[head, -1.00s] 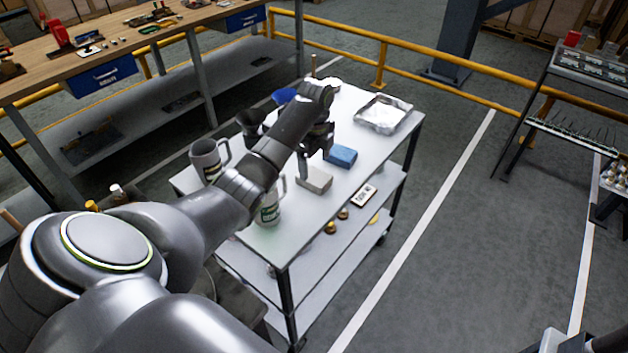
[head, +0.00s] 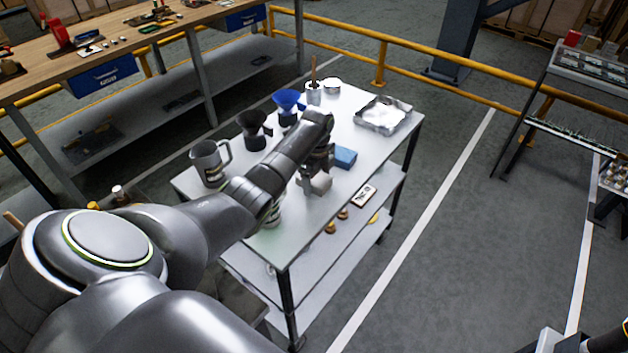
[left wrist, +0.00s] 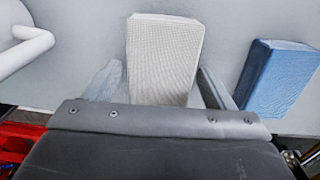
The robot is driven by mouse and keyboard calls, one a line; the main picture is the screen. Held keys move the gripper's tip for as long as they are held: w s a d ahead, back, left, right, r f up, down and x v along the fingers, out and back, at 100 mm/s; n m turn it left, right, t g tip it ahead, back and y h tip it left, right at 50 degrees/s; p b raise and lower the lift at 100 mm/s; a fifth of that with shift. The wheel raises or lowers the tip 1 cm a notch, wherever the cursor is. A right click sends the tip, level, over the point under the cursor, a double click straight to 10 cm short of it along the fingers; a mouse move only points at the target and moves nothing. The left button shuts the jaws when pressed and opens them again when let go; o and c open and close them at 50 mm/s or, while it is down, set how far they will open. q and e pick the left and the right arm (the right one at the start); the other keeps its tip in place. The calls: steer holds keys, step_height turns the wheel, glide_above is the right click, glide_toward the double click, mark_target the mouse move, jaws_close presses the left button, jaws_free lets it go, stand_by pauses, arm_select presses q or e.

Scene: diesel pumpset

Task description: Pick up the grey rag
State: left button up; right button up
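The grey rag (head: 320,183) is a pale folded block lying on the white cart top (head: 345,107). My left gripper (head: 312,177) is low over it in the head view and hides part of it. In the left wrist view the rag (left wrist: 164,58) stands out ahead between the two spread fingers of my left gripper (left wrist: 160,85). The fingers lie on either side of its near end, with a narrow gap at the left; contact at the right cannot be told.
A blue folded rag (head: 345,157) lies close to the right of the grey one. A grey mug (head: 209,163), a dark funnel (head: 254,130), a blue funnel (head: 288,105) and a metal tray (head: 383,115) share the cart. A second mug is mostly hidden behind my arm.

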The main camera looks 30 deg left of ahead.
mark_target(317, 178)
arm_select(q)
steer(key=c, duration=0.8)
step_height(317, 178, up, 10)
steer(key=b, duration=0.1)
steer(key=o, duration=0.4)
steer(key=c, duration=0.3)
